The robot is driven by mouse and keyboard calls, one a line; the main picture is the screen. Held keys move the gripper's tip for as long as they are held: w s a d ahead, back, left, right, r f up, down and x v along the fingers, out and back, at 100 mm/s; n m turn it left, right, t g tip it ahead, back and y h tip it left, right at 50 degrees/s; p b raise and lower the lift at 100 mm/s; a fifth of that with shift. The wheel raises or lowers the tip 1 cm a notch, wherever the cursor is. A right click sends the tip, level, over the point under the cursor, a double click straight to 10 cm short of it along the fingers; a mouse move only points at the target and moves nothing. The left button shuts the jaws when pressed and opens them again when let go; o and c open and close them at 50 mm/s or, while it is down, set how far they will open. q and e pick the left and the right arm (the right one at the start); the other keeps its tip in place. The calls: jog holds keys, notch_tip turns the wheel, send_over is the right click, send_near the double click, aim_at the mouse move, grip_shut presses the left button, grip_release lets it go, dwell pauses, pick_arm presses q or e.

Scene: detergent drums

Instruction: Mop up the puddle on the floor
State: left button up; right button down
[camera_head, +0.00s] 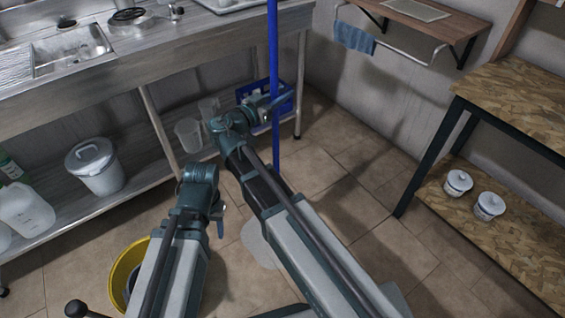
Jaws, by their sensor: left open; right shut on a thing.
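A blue mop handle (273,50) stands upright and runs out of the top of the view. My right gripper (270,104) is shut on the handle. The handle's lower end passes behind my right arm, and I cannot make out the mop head. A pale grey patch that looks like the puddle (257,244) lies on the tiled floor, partly hidden by my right arm. My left gripper (220,218) is open and empty, to the left of the handle and near the patch. A yellow bucket (122,268) stands at the lower left, partly covered by my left arm.
A metal sink counter (200,50) with a lower shelf runs along the left and back. The shelf holds a lidded white bucket (97,168), bottles and a blue crate (282,103). A wooden rack (515,95) with two white tubs stands right. Floor between is clear.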

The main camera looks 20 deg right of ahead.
notch_tip(320, 180, down, 22)
jog(key=b, duration=2)
jog(key=shift+f+b, duration=0.2)
jog(key=shift+b, duration=0.1)
jog(key=shift+d+f, duration=0.1)
jog(key=shift+f, duration=0.05)
notch_tip(320, 180, down, 4)
jog(key=b, duration=0.4)
jog(key=shift+r, duration=0.25)
notch_tip(320, 180, up, 17)
jog(key=p, duration=1.7)
